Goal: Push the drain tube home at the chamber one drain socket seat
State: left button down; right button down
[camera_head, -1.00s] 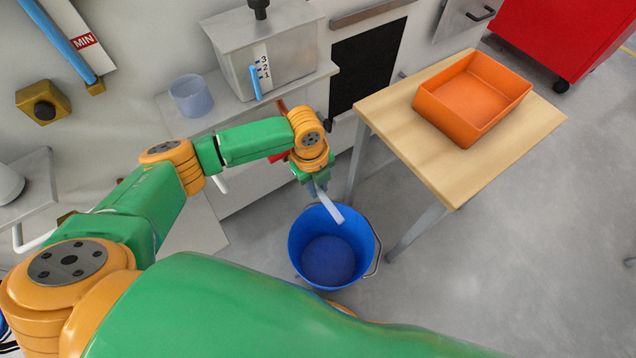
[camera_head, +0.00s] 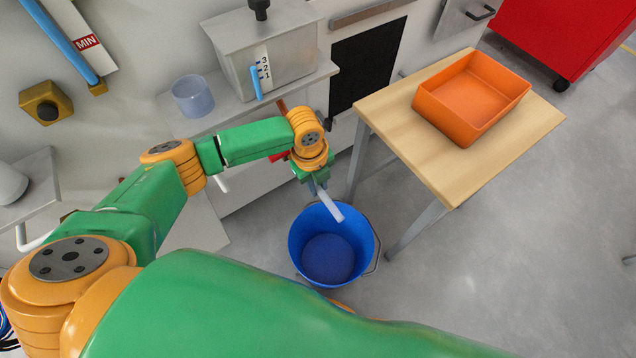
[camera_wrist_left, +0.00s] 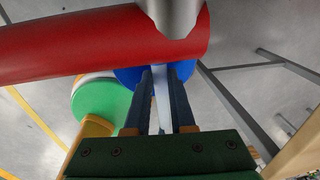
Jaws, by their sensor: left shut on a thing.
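My left gripper (camera_head: 320,188) is shut on the white drain tube (camera_head: 333,208), which hangs slanted over the open blue bucket (camera_head: 327,262). In the left wrist view the dark fingers of the left gripper (camera_wrist_left: 160,98) close on either side of the white tube (camera_wrist_left: 162,103). A thick red cylinder (camera_wrist_left: 90,45) with a grey rounded part (camera_wrist_left: 175,14) crosses that view close above the fingers. The far end of the tube is hidden there. I cannot make out the chamber one drain socket seat clearly. My right gripper is not in view.
A wooden table (camera_head: 510,148) with an orange tray (camera_head: 452,124) stands to the right of the bucket. A grey tank (camera_head: 290,70) and a translucent cup (camera_head: 193,96) sit on a shelf behind my arm. Grey floor at the right is open.

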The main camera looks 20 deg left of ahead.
pick_arm(q)
jog(key=shift+w+a, duration=0.5)
jog(key=shift+a, duration=0.15)
jog(key=shift+s+d+r+p, duration=0.1)
jog(key=shift+s+d+p, duration=0.15)
jog(key=shift+p, duration=0.1)
jog(key=shift+d, duration=0.15)
jog(key=shift+s, duration=0.1)
jog(key=shift+p, duration=0.35)
dwell(0.6)
